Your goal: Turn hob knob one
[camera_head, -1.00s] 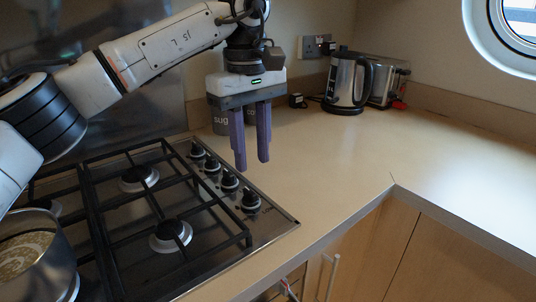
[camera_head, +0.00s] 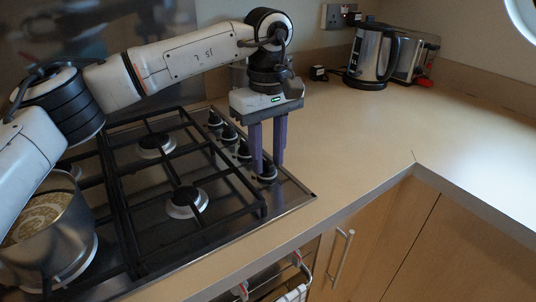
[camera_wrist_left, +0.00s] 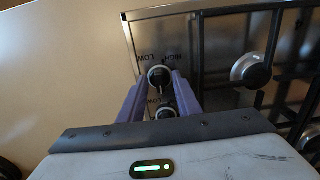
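Several black hob knobs stand in a row along the right side of the steel hob (camera_head: 300,193). The front knob (camera_head: 267,175) is at the tips of my left gripper (camera_head: 268,163), whose purple fingers point down. In the left wrist view this knob (camera_wrist_left: 158,76) shows between and just beyond the open fingertips (camera_wrist_left: 159,82), beside LOW and HIGH markings. I cannot tell whether the fingers touch it. A second knob (camera_wrist_left: 165,112) shows lower between the fingers. No number shows on the knobs. My right gripper is out of view.
A steel pot (camera_head: 50,232) stands on the hob at the left, beside black pan grates (camera_head: 125,205). A kettle (camera_head: 372,56) and toaster (camera_head: 415,58) stand at the back. The wooden worktop (camera_head: 350,130) right of the knobs is clear.

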